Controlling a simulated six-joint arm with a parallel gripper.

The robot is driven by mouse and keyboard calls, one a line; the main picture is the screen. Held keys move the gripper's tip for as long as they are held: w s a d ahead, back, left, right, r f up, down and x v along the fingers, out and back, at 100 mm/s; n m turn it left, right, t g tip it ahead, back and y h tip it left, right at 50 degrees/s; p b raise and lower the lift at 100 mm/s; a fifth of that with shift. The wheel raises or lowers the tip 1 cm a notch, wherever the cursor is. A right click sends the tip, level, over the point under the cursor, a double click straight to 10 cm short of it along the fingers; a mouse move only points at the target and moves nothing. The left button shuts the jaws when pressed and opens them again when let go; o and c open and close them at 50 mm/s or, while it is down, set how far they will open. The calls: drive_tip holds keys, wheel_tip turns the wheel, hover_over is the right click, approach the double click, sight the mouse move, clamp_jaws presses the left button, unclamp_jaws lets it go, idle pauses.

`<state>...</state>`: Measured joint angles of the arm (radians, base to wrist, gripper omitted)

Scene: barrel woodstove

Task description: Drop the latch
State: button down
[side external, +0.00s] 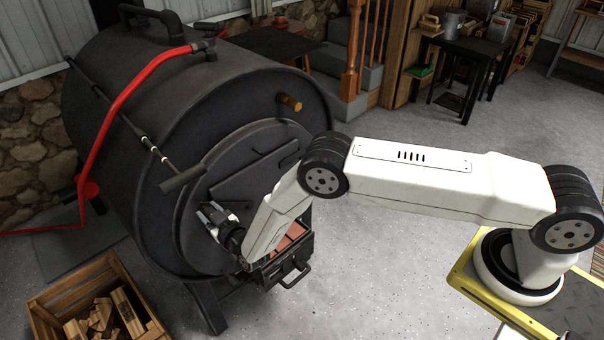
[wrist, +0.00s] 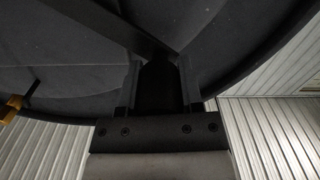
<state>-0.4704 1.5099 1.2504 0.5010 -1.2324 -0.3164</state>
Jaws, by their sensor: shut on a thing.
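The latch is a dark bar (side external: 255,166) on the round black door (side external: 192,235) of the barrel stove. In the side view it slants up to the right towards a bracket (side external: 290,155) near the door's right edge. My gripper (side external: 212,214) is at the door's face, left of centre. In the wrist view a dark bar (wrist: 115,25) runs from the upper left to between the fingers of my gripper (wrist: 160,85), which are shut on a dark piece that looks like the latch. The exact contact is too dark to see clearly.
A brass knob (side external: 289,102) sticks out above the door. An ash drawer (side external: 290,255) stands out below. A wooden crate (side external: 150,325) of firewood is at the lower left.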

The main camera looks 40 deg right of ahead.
drive_tip(key=a+f+n, duration=0.1)
drive_tip(key=f, duration=0.1)
drive_tip(key=a+f+n, duration=0.1)
drive_tip(key=f+n, duration=0.1)
drive_tip(key=a+f+n, duration=0.1)
drive_tip(key=f, duration=0.1)
drive_tip(key=shift+a+f+n, duration=0.15)
drive_tip(key=shift+f+n, duration=0.7)
drive_tip(key=shift+f, duration=0.25)
drive_tip(key=shift+a+f+n, duration=0.1)
drive_tip(key=shift+f+n, duration=0.75)
drive_tip(key=shift+f, duration=0.35)
drive_tip(key=shift+c, duration=1.2)
unclamp_jaws()
drive_tip(key=shift+s, duration=0.2)
drive_tip(key=s, duration=0.7)
drive_tip(key=shift+s, duration=0.2)
drive_tip(key=shift+d, duration=0.1)
